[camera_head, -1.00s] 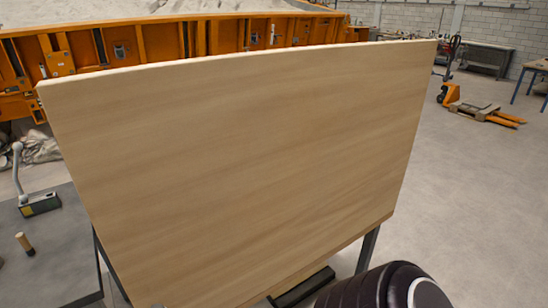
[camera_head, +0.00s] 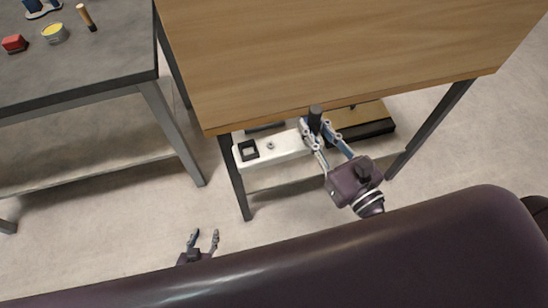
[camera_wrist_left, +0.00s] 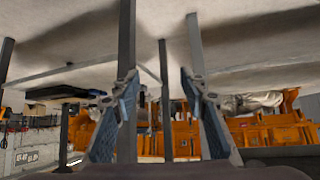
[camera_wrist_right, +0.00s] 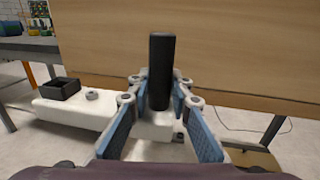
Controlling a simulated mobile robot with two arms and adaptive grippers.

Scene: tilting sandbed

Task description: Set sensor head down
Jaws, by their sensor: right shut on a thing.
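The sensor head (camera_head: 284,147) appears to be a long white body with a dark square frame at its left end and an upright black post at its right. It shows near the front edge of the wooden table, overlapping the space below the top. In the right wrist view, the white body (camera_wrist_right: 80,112) extends left behind the fingers. My right gripper (camera_head: 318,132) is shut on the sensor head at its black post (camera_wrist_right: 161,72). Whether the body touches a support is unclear. My left gripper (camera_head: 204,238) is open and empty, low over the floor.
The wooden table (camera_head: 340,50) has a clear visible top and dark legs. A grey workbench (camera_head: 90,65) at left carries a red block (camera_head: 14,43), a yellow-topped tin (camera_head: 55,33) and a wooden-handled tool (camera_head: 86,17). A dark box with a tan top (camera_head: 362,120) lies under the table.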

